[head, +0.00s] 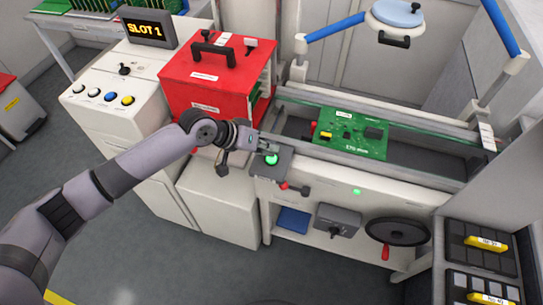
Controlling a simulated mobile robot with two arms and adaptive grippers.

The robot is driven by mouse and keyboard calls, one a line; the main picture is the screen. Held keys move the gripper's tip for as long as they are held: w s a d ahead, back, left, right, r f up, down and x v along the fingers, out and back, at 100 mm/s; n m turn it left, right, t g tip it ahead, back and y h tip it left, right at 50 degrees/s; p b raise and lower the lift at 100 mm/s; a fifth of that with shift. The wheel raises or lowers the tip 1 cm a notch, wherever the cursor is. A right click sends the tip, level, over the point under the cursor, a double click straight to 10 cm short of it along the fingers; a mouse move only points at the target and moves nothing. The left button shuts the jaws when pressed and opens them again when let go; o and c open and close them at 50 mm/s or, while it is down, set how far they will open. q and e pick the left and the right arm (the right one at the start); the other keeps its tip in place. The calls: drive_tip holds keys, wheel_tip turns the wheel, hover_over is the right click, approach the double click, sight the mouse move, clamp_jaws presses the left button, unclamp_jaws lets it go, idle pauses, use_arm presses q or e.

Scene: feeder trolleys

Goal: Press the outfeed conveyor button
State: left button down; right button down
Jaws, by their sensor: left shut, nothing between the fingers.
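A round green button (271,159) sits on a dark grey box (268,174) at the left front corner of the conveyor (337,166). My left gripper (265,147) is shut and empty. Its fingertips are at the far edge of the button in the picture; I cannot tell whether they touch it. A green circuit board (350,134) lies across the conveyor rails. A small green light (356,191) shows on the conveyor's front panel. My right gripper is not in view.
A red magazine box (212,88) with a black handle stands behind my left wrist. A white cabinet (110,102) with several buttons and a "SLOT 1" display (145,28) is at the left. A black handwheel (397,231) and a red-tipped lever (294,188) stick out from the conveyor's front.

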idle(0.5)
use_arm(q)
drive_tip(key=shift+f, duration=0.2)
drive_tip(key=shift+f, duration=0.25)
drive_tip(key=shift+r, duration=0.1)
drive_tip(key=shift+r+p, duration=0.35)
drive_tip(key=shift+p, duration=0.25)
